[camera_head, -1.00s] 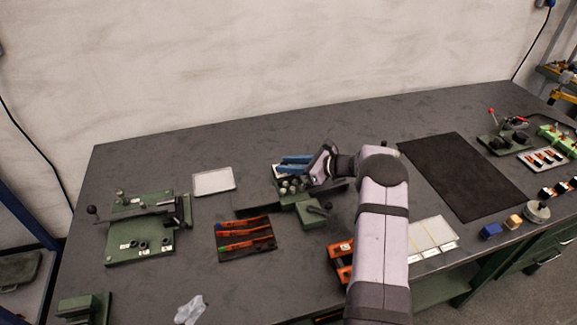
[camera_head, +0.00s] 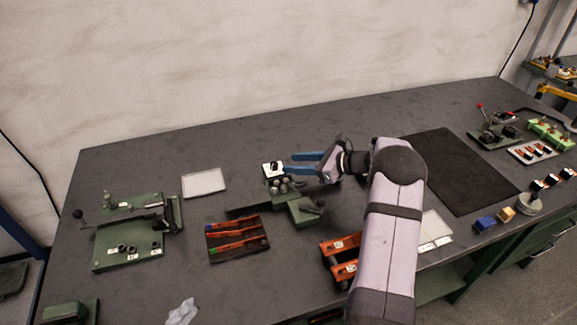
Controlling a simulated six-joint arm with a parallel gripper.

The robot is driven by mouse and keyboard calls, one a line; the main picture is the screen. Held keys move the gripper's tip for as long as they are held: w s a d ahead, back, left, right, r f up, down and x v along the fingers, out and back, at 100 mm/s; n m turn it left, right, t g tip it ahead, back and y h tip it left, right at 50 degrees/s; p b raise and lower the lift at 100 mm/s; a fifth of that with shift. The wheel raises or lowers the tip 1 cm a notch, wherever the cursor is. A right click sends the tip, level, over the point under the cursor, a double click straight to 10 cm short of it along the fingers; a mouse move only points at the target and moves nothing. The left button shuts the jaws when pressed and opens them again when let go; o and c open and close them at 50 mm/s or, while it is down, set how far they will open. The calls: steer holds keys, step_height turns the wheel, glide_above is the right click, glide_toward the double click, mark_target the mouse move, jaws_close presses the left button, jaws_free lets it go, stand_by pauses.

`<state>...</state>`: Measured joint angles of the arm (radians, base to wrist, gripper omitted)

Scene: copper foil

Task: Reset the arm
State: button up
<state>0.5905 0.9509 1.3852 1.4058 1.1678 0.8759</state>
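My gripper (camera_head: 288,163) is near the middle of the table (camera_head: 340,125), with its two blue fingers pointing left. The fingers are spread apart, and I see nothing held between them. They are above or just beside a green fixture (camera_head: 283,185) with several round grey pegs and a white plate (camera_head: 272,169) at its back. The camera's angle does not show how high the fingers are above it. My arm reaches in from the bottom right and hides part of the table behind it.
A green lever fixture (camera_head: 128,244) and a white tray (camera_head: 204,183) are at left. A dark tray of orange-handled tools (camera_head: 237,239) lies in front. An orange rack (camera_head: 340,262) is beside my arm. A black mat (camera_head: 455,172) lies at right. The back of the table is clear.

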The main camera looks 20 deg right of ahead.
steer(key=shift+s+d+r, duration=0.1)
steer(key=shift+s+d, duration=0.1)
stand_by(0.3)
steer(key=s+a+r+n+g+h+p, duration=0.1)
steer(key=s+a+r+n+g+p, duration=0.35)
steer(key=s+a, duration=0.2)
steer(key=s+a+r+n+g+h+p, duration=0.1)
steer(key=s+a+r+n+g+p, duration=0.25)
steer(key=s+a+n+p, duration=0.35)
steer(key=s+d+r+n+g+h+p, duration=0.1)
steer(key=s+r+n+h+p, duration=0.3)
steer(key=s+n, duration=0.55)
steer(key=s+r+n+g+h+p, duration=0.1)
steer(key=s+r+n+h+p, duration=0.4)
steer(key=s, duration=0.8)
step_height(320, 180, down, 6)
steer(key=n+y+b, duration=0.1)
steer(key=b, duration=0.6)
steer(key=shift+d, duration=0.2)
